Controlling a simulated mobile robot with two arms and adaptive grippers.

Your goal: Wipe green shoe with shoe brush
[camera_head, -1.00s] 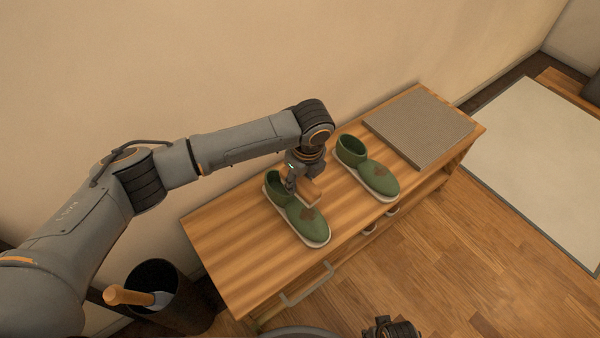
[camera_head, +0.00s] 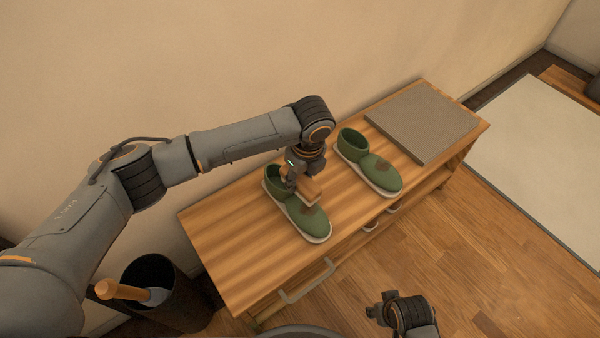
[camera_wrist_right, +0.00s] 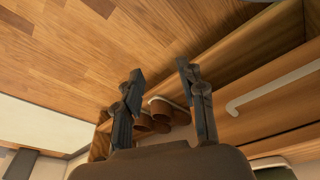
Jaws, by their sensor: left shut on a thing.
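Two green shoes with white soles stand on the wooden bench (camera_head: 228,234). The left shoe (camera_head: 312,226) has a brown smudge on its upper, partly hidden by the brush. The right shoe (camera_head: 384,178) shows a brown smudge too. My left gripper (camera_head: 296,181) is shut on the wooden shoe brush (camera_head: 310,191), held at the left shoe beside the smudge. I cannot tell whether the bristles touch. My right gripper (camera_head: 374,311) is low in front of the bench. It is open and empty in the right wrist view (camera_wrist_right: 160,78).
A grey mat (camera_head: 424,121) lies at the bench's right end. A dark bin (camera_head: 183,312) with a wooden-handled item (camera_head: 122,290) stands left of the bench. Brown shoes (camera_wrist_right: 160,118) sit low in the bench in the right wrist view. The wall is close behind.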

